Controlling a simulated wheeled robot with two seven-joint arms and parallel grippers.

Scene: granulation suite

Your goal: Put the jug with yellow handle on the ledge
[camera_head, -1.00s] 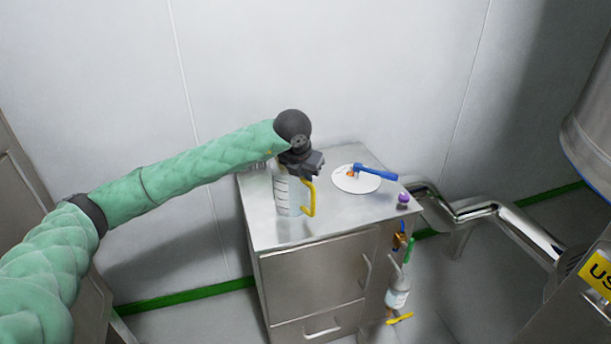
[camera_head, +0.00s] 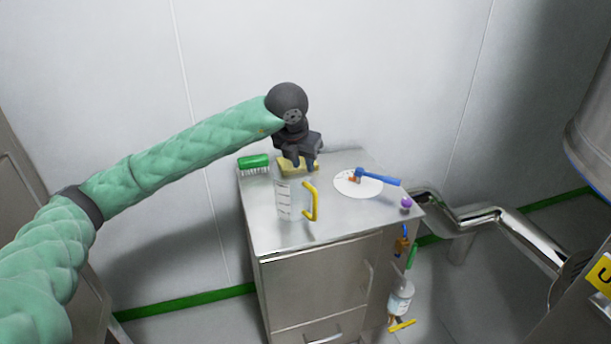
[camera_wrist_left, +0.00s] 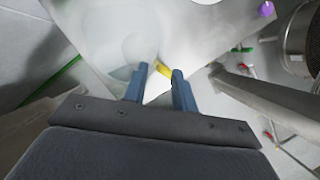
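The clear jug (camera_head: 285,205) with markings on its side and a yellow handle (camera_head: 313,203) stands upright on the steel cabinet top (camera_head: 345,220). In the left wrist view the yellow handle (camera_wrist_left: 164,69) shows just beyond the fingers, and the jug's pale round body (camera_wrist_left: 118,45) is left of it. My left gripper (camera_head: 297,167) is above the jug's rim, pointing down. Its two blue-grey fingers (camera_wrist_left: 158,75) are apart with nothing held between them. I cannot tell which surface is the ledge. My right gripper is not in view.
A green brush (camera_head: 254,162) and a yellowish block (camera_head: 284,166) lie behind the jug. Right of it are a white disc (camera_head: 350,189) with a blue-handled tool (camera_head: 380,177) and a purple ball (camera_head: 406,203). A bottle (camera_head: 401,299) hangs at the cabinet's side. The front top is clear.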

